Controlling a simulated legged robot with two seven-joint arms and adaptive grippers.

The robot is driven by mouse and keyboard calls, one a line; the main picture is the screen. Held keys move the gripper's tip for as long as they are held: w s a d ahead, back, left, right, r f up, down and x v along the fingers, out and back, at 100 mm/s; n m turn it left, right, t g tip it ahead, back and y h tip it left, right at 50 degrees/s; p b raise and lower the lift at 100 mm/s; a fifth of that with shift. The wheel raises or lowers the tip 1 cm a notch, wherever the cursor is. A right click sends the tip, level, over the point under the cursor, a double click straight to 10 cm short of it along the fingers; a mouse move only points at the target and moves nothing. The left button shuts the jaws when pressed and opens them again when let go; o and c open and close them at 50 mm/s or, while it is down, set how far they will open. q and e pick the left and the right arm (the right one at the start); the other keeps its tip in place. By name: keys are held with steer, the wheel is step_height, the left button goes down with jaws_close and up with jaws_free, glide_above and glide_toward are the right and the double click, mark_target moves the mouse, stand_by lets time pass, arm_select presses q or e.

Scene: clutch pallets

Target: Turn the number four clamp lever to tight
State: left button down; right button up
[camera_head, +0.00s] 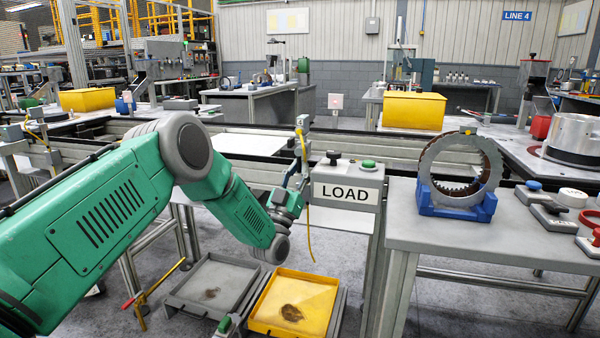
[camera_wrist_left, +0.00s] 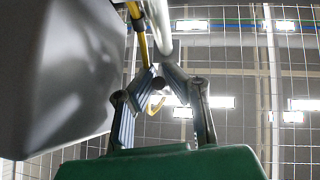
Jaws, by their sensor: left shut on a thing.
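My left gripper (camera_head: 296,177) reaches up beside the LOAD stand, next to a thin post with a hanging yellow cable. The gripper is shut on this rod as far as I can see; the contact is small and partly hidden by the fingers. The yellow cable (camera_wrist_left: 139,38) runs beside the rod.
The LOAD sign (camera_head: 346,193) stands right of my gripper, with a green button (camera_head: 368,163) above it. A grey tray (camera_head: 212,288) and a yellow tray (camera_head: 296,302) lie below. A toothed ring (camera_head: 459,165) stands in a blue holder (camera_head: 455,207) on the right table (camera_head: 440,236).

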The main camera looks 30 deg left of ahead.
stand_by(0.3)
arm_select(q)
steer(key=c, duration=1.6)
jaws_free()
steer(key=shift+s, duration=0.15)
steer(key=shift+s+r, duration=0.1)
steer(key=shift+r, duration=0.05)
steer(key=shift+s+f, duration=0.1)
steer(key=shift+f, duration=0.2)
steer(key=v, duration=1.1)
steer(key=shift+s+f, duration=0.2)
